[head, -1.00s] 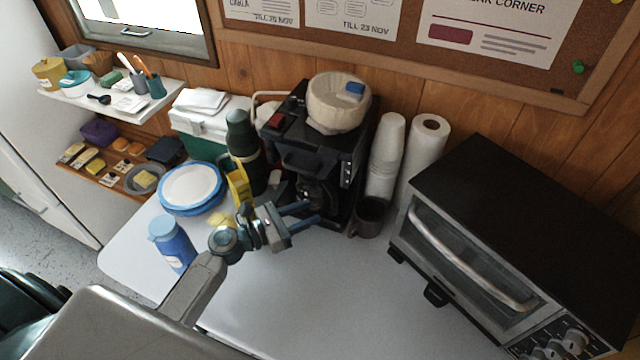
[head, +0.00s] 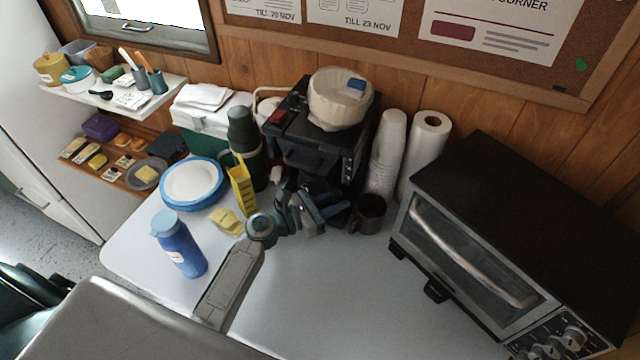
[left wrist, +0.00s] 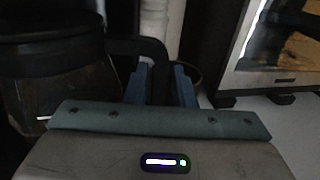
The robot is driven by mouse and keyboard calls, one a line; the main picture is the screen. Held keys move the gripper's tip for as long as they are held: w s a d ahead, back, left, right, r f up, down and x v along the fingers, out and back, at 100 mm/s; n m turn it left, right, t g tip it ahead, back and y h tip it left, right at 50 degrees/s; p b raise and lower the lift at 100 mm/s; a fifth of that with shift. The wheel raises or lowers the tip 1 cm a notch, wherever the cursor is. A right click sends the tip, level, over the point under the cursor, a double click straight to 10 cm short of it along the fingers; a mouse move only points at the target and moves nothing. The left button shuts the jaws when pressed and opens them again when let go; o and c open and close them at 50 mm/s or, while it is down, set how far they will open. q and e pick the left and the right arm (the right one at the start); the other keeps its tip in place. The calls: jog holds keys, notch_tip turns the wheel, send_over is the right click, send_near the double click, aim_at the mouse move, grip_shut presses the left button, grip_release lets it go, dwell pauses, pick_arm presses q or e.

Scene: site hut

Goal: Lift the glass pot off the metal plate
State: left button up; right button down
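The glass pot (left wrist: 65,85) is dark and sits low in the black coffee maker (head: 303,140). In the head view the pot is mostly hidden behind my left gripper (head: 326,207) and in shadow. The metal plate under it is hidden. In the left wrist view the pot's black handle (left wrist: 161,84) curves out from the rim and down between the two blue fingers of my left gripper (left wrist: 161,86). The fingers stand apart on either side of the handle; I see no clear grip on it. My right gripper is not in view.
A dark mug (head: 369,213) stands just right of the gripper, with stacked cups (head: 386,155) behind it. The toaster oven (head: 480,240) is further right.

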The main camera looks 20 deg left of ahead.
pick_arm(q)
grip_shut()
jog(key=shift+r, duration=0.2)
jog(key=shift+r, duration=0.5)
jog(key=s+b, duration=0.3)
jog(key=s, duration=1.5)
jog(key=shift+a+r, duration=0.3)
jog(key=shift+r, duration=0.05)
